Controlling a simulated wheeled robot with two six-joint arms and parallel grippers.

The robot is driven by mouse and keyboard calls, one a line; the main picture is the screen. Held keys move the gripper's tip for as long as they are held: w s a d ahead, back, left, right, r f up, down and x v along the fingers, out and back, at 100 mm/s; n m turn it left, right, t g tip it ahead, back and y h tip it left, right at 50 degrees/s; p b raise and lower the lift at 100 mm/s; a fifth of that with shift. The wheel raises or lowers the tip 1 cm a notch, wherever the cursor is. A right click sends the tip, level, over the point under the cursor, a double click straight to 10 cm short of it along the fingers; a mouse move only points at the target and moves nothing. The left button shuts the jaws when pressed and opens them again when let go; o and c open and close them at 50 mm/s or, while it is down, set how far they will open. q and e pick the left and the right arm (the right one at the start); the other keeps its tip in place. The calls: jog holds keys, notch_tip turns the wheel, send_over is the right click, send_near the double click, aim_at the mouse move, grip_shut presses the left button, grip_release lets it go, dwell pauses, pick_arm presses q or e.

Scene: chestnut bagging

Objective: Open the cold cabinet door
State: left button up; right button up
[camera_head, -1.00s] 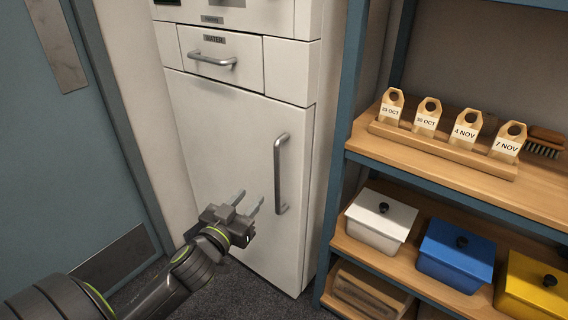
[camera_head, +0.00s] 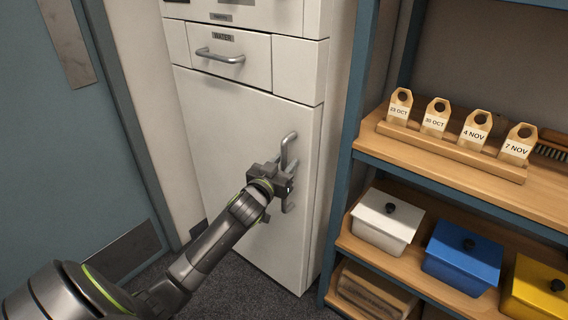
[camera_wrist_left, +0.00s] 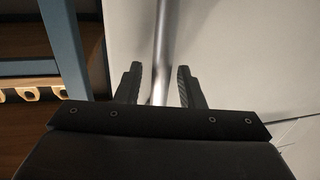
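The cold cabinet's white door (camera_head: 230,140) is shut, with a vertical metal bar handle (camera_head: 288,146) near its right edge. My left gripper (camera_head: 290,175) is at the handle's middle, hiding part of it in the head view. In the left wrist view the handle (camera_wrist_left: 161,50) runs between the two open fingers (camera_wrist_left: 158,85). A gap shows between the handle and the right finger; contact on either side is not clear. My right gripper is not in view.
A drawer (camera_head: 228,56) marked WATER is above the door. A blue-framed shelf (camera_head: 430,168) stands close on the right, with tags, a white box (camera_head: 385,228), a blue box (camera_head: 458,262) and a yellow box (camera_head: 540,292). A blue-grey door (camera_head: 75,150) is at the left.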

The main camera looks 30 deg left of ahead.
pick_arm(q)
jog(key=shift+w, duration=0.1)
grip_shut()
dwell(0.3)
